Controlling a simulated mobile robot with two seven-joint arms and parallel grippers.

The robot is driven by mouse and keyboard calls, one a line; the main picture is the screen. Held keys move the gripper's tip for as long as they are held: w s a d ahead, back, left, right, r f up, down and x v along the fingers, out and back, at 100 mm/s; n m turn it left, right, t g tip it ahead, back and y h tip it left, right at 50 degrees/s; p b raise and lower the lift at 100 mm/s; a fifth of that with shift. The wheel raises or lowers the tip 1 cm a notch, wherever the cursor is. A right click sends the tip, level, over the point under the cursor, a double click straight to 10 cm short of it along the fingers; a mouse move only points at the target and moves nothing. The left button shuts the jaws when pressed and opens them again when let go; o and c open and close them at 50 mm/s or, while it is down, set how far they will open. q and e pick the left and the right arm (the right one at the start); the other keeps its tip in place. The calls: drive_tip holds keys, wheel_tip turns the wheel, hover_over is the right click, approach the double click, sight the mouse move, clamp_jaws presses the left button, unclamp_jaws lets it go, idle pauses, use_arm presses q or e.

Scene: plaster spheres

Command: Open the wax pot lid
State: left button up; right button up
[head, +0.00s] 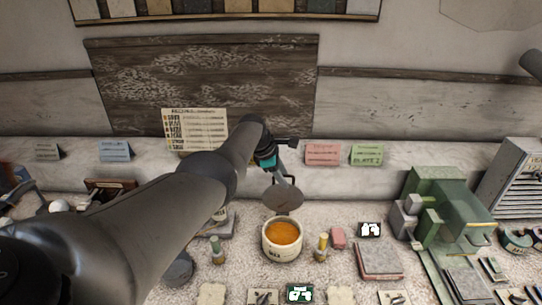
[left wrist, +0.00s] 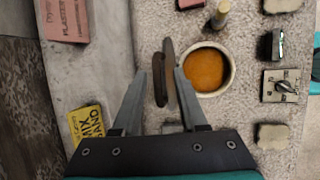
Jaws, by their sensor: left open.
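The wax pot (head: 281,255) is a cream round pot on the worktop, full of orange wax; it also shows in the left wrist view (left wrist: 231,82). Its grey round lid (head: 284,200) stands up at the pot's back edge, uncovering the wax. In the left wrist view the lid (left wrist: 170,75) is nearly edge-on, with its dark handle (left wrist: 158,82) beside it. My left gripper (head: 286,181) is open behind the lid. Its fingertips (left wrist: 161,71) lie on either side of the handle and lid; contact is unclear. My right gripper is out of view.
Small bottles (head: 217,250) (head: 322,247) stand on both sides of the pot. A green machine (head: 445,205) is at the right. Pink (head: 323,154) and green (head: 367,154) cards stand on the back ledge. Small blocks and tools line the front.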

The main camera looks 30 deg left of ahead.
use_arm(q)
drive_tip(key=p+v, duration=0.4)
drive_tip(key=v, duration=1)
drive_tip(key=shift+s+r+p, duration=0.2)
drive_tip(key=shift+r+p, duration=0.1)
drive_tip(key=shift+p, duration=0.05)
